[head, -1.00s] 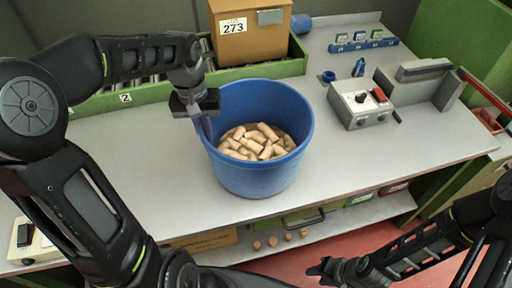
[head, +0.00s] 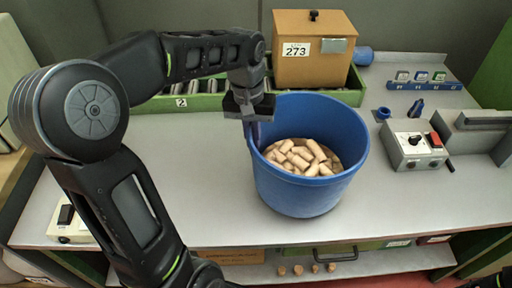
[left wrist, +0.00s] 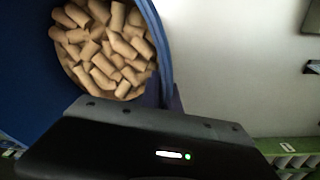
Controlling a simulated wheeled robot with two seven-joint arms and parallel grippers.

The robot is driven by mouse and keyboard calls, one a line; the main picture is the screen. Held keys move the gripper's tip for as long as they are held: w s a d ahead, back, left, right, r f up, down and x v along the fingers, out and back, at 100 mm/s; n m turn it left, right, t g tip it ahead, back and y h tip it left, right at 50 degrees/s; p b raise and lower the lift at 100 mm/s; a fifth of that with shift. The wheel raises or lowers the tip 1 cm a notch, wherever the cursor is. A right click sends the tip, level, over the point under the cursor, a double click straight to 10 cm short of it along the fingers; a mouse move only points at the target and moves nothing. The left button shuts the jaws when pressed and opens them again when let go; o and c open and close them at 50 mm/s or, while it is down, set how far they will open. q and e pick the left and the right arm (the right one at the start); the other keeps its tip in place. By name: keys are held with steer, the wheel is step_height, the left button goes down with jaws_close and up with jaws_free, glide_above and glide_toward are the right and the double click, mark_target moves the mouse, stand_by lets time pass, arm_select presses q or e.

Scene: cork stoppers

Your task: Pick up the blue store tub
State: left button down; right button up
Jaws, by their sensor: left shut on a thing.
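The blue store tub (head: 308,190) is upright at the middle of the grey worktop in the head view and holds many cork stoppers (head: 303,157). My left gripper (head: 253,128) points down and is shut on the tub's left rim wall. I cannot tell whether the tub's base touches the worktop. My right gripper is outside the head view.
Behind the tub stand a cardboard box labelled 273 (head: 315,70) and a green tray (head: 205,102). A grey control box (head: 413,150) is to the right. A small switch box (head: 68,225) is at the left. Corks (head: 315,268) lie on the lower shelf.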

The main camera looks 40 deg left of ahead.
arm_select(q)
step_height(320, 180, up, 6)
steer(key=shift+d, duration=0.1)
stand_by(1.0)
